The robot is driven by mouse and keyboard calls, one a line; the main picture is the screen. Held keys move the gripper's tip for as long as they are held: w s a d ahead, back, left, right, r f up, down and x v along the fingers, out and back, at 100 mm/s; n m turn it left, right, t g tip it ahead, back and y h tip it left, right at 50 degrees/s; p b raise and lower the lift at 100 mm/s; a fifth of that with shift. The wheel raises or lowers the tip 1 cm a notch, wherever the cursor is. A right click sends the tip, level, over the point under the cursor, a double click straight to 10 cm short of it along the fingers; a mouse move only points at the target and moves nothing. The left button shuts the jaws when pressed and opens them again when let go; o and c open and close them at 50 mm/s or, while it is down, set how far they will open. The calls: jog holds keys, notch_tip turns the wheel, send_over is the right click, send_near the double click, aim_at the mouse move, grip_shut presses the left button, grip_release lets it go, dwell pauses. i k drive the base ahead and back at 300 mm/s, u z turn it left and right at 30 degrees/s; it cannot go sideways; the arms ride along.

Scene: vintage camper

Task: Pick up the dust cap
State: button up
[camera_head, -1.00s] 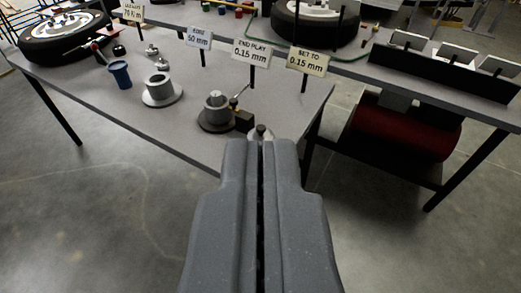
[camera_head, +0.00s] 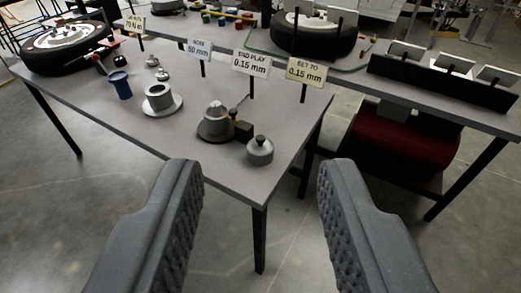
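The likely dust cap is a small grey domed piece with a dark knob (camera_head: 260,150), standing near the right front corner of the grey table (camera_head: 185,136). My gripper (camera_head: 261,168) is open and empty, its two dark padded fingers spread wide in the foreground. In the picture the domed piece shows between and just above the fingertips. It appears to be farther off than the fingers, and they do not touch it.
A grey hub on a dark base with a dial gauge (camera_head: 216,122) stands just left of the domed piece. A flanged grey ring (camera_head: 160,100) and a blue cup (camera_head: 120,84) are farther left. Upright signs (camera_head: 250,64) stand behind. Floor in front is clear.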

aim_at(259, 149)
jog(key=u, duration=0.3)
jog(key=i, duration=0.1)
jog(key=u, duration=2.8)
jog(key=k, duration=0.9)
jog(key=z, duration=1.8)
jog(key=i, duration=1)
jog(key=z, duration=0.05)
